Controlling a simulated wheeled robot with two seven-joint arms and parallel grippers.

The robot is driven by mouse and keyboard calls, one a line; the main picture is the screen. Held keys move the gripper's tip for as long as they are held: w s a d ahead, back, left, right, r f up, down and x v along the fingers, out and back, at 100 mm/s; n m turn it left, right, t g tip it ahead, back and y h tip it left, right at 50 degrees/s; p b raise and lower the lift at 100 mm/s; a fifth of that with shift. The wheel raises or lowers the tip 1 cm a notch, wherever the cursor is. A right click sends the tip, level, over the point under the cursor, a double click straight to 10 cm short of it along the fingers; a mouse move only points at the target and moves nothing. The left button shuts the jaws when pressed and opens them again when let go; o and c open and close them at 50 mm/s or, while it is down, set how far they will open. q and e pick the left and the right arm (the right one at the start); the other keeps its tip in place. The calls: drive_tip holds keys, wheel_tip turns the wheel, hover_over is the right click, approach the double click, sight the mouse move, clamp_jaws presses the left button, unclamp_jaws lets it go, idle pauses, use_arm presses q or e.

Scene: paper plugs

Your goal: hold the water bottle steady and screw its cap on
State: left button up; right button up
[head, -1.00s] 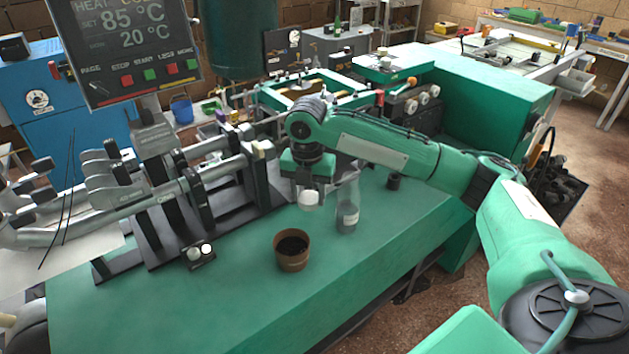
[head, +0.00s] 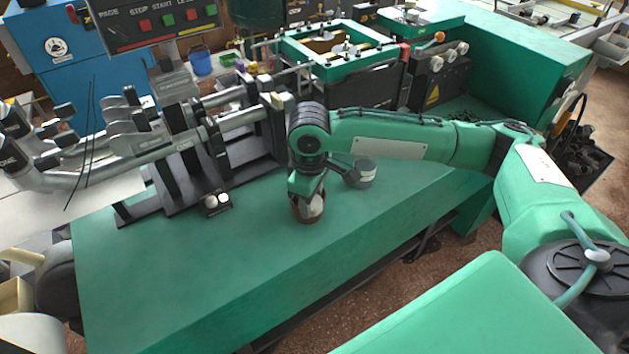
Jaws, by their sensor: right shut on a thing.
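My right gripper (head: 310,203) points down at the brown cup (head: 298,213) on the green bench. It is shut on a white rounded thing, which looks like the cap (head: 316,207). The cap is at the cup's mouth; I cannot tell whether it is inside or just above. My left gripper is not in view.
Grey machine rods and black brackets (head: 185,150) line the bench's left and back. A small black block with two white knobs (head: 215,203) sits left of the cup. The green bench top (head: 200,270) is clear in front, up to its front edge.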

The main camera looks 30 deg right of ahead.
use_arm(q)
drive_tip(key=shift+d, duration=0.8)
use_arm(e)
drive_tip(key=s+a+m, duration=0.1)
drive_tip(key=m, duration=0.1)
drive_tip(key=s+f+m, duration=0.1)
drive_tip(key=m, duration=0.2)
drive_tip(key=s+a+m, duration=0.1)
drive_tip(key=s+m, duration=0.1)
drive_tip(key=shift+a+f, duration=0.3)
drive_tip(key=shift+f, duration=0.1)
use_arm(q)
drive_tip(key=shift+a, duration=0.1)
